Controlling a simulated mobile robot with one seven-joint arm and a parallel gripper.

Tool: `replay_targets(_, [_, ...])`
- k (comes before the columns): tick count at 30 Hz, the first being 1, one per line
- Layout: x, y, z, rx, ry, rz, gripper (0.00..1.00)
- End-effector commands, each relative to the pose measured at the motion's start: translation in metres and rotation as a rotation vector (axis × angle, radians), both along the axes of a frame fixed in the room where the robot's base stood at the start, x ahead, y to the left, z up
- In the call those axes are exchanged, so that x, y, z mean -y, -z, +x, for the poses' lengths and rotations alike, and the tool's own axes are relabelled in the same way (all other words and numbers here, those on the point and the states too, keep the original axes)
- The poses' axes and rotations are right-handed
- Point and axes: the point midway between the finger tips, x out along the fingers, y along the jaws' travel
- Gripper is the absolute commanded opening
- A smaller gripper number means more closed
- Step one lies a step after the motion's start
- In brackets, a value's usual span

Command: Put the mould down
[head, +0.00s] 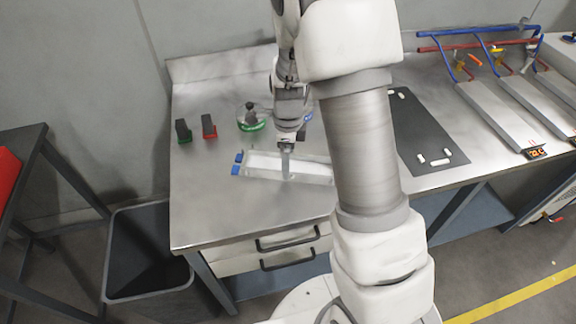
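The mould appears to be the long, light metal tray-like piece (262,163) with blue parts at its left end, over the metal worktop (215,215). Its right end runs behind my arm. My gripper (287,172) points down over its middle, and the fingertips overlap it in the head view. The fingers show as one narrow strip, so I cannot tell whether they are open or shut on it. I also cannot tell whether the mould touches the worktop or hangs just above it.
A black-and-red block (209,127), a black-and-green block (183,131) and a round green-rimmed item (251,118) stand behind the mould. A dark mat (415,130) and long grey rails (500,115) lie to the right. The worktop's front left is clear. A dark bin (150,250) stands below left.

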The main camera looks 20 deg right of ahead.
Motion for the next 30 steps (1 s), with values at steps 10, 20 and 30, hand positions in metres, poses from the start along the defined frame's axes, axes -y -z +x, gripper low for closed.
replay_targets(10, [0.0, -0.012, 0.002, 0.005, 0.0, 0.0, 0.0])
replay_targets(20, [0.0, -0.045, 0.001, 0.006, -0.001, 0.001, 0.0])
replay_targets(30, [0.048, -0.071, 0.002, 0.005, 0.004, 0.0, 0.0])
